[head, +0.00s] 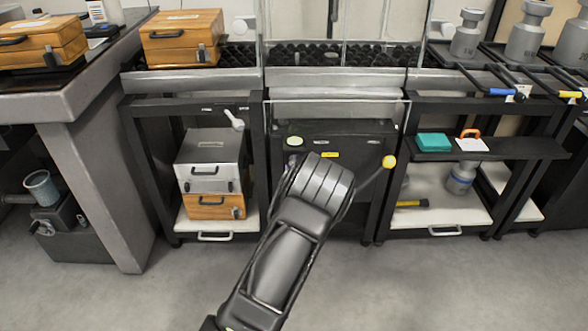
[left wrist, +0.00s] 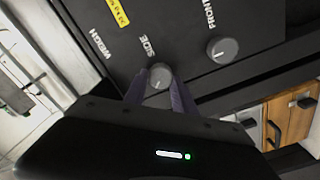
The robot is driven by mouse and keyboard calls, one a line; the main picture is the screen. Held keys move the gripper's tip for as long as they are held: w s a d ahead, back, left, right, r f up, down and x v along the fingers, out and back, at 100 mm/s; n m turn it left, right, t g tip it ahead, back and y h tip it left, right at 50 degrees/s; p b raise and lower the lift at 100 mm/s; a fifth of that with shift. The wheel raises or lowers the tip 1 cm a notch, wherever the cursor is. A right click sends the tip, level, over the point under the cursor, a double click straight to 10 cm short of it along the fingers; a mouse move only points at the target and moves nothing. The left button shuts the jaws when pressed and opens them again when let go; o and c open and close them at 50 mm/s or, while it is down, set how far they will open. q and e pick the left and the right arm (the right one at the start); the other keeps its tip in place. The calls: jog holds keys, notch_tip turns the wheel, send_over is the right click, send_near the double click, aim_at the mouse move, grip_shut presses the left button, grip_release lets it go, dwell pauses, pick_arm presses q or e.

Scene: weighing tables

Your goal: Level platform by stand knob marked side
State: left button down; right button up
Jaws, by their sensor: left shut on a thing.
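The dark stand (head: 345,140) is in the middle of the head view, below the weighing platform. In the left wrist view its panel (left wrist: 190,20) carries a round grey knob (left wrist: 160,76) beside the word SIDE. Another grey knob (left wrist: 222,50) sits to the right, beside the word FRONT. My left gripper (left wrist: 158,86) is shut on the SIDE knob, one finger on each side of it. In the head view my left arm hides most of that knob area. My right gripper is not in view.
A yellow ball-ended lever (head: 389,161) sticks out at the stand's right. A silver case (head: 209,160) rests on a wooden case (head: 212,206) on the left shelf. A teal box (head: 433,142) lies on the right shelf. The floor in front is clear.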

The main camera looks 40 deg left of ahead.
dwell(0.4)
pick_arm(q)
jog(key=c, duration=1)
grip_release()
jog(key=p+v, duration=0.2)
jog(key=v, duration=0.5)
jog(key=shift+s+d, duration=0.25)
